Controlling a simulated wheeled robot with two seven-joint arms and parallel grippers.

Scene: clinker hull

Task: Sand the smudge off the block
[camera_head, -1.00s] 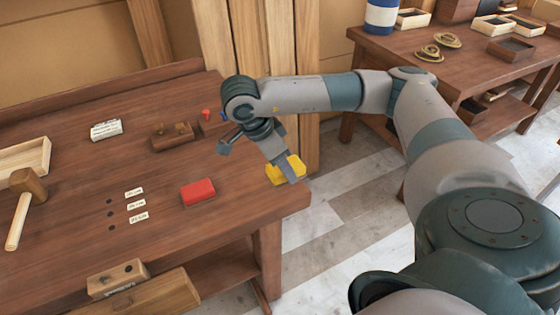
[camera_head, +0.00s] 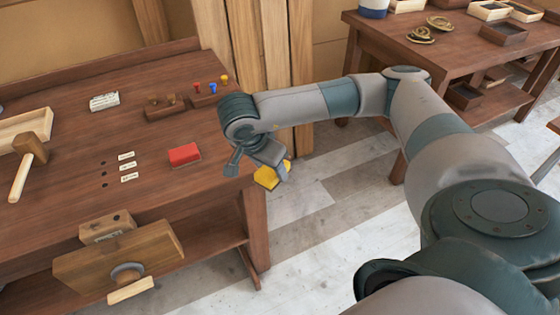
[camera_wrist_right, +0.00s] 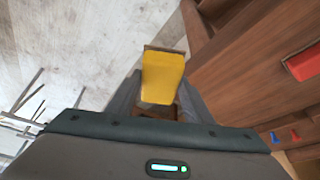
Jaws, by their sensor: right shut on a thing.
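My right gripper (camera_head: 275,172) is shut on a yellow block with a brown underside (camera_head: 268,178), which also shows between the fingers in the right wrist view (camera_wrist_right: 162,76). It holds it just off the bench's right end, over the floor. A wooden block (camera_head: 107,228) with holes in its top sits at the vise (camera_head: 120,265) on the bench's front edge. A dark patch shows on the block's front face; I cannot tell whether it is the smudge. A red block (camera_head: 184,154) lies on the bench. My left gripper is not in view.
The bench (camera_head: 215,190) also holds a mallet (camera_head: 30,155), a wooden tray (camera_head: 25,125), white labels (camera_head: 128,167) beside small holes, and a rack with coloured pegs (camera_head: 208,94). A second table (camera_head: 470,70) stands behind. Floor beside the bench is clear.

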